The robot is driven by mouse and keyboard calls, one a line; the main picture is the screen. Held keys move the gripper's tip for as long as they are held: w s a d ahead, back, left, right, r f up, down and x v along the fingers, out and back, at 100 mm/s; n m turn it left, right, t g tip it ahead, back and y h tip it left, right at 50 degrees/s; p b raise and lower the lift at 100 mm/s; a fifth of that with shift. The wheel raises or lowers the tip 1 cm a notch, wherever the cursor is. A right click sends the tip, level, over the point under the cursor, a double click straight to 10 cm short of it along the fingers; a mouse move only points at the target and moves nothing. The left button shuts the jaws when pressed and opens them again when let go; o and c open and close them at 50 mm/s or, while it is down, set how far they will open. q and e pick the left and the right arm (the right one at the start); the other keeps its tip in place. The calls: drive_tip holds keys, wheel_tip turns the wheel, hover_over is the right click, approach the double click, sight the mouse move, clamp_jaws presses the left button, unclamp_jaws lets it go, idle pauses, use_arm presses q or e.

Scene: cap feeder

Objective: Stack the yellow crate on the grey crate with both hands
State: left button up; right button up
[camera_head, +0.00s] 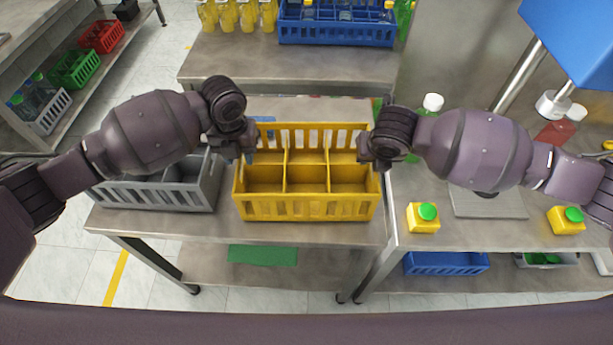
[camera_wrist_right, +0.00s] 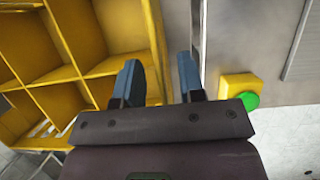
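The yellow crate (camera_head: 307,209) stands upright and empty on the table in the middle of the head view, its several compartments open to the top. The grey crate (camera_head: 187,196) stands to its left on the same table, partly hidden by my left arm. My left gripper (camera_head: 247,153) is at the yellow crate's left end; its fingers are too hidden to tell their state. My right gripper (camera_head: 367,158) is at the right end. In the right wrist view, its blue fingers (camera_wrist_right: 158,78) are apart, one on each side of the yellow crate's end wall (camera_wrist_right: 154,40).
Behind, a higher bench carries a blue crate (camera_head: 335,31) and yellow bottles (camera_head: 237,14). A shelf at left holds red and green crates.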

use_arm(q)
drive_tip(key=shift+f, duration=0.25)
use_arm(e)
drive_tip(key=shift+w+f, duration=0.1)
drive_tip(key=shift+f, duration=0.15)
use_arm(q)
drive_tip(key=shift+c, duration=0.4)
use_arm(e)
drive_tip(key=shift+c, duration=0.4)
use_arm(q)
clamp_jaws()
use_arm(e)
clamp_jaws()
use_arm(q)
drive_tip(key=shift+r, duration=0.1)
use_arm(e)
drive_tip(key=shift+r, duration=0.1)
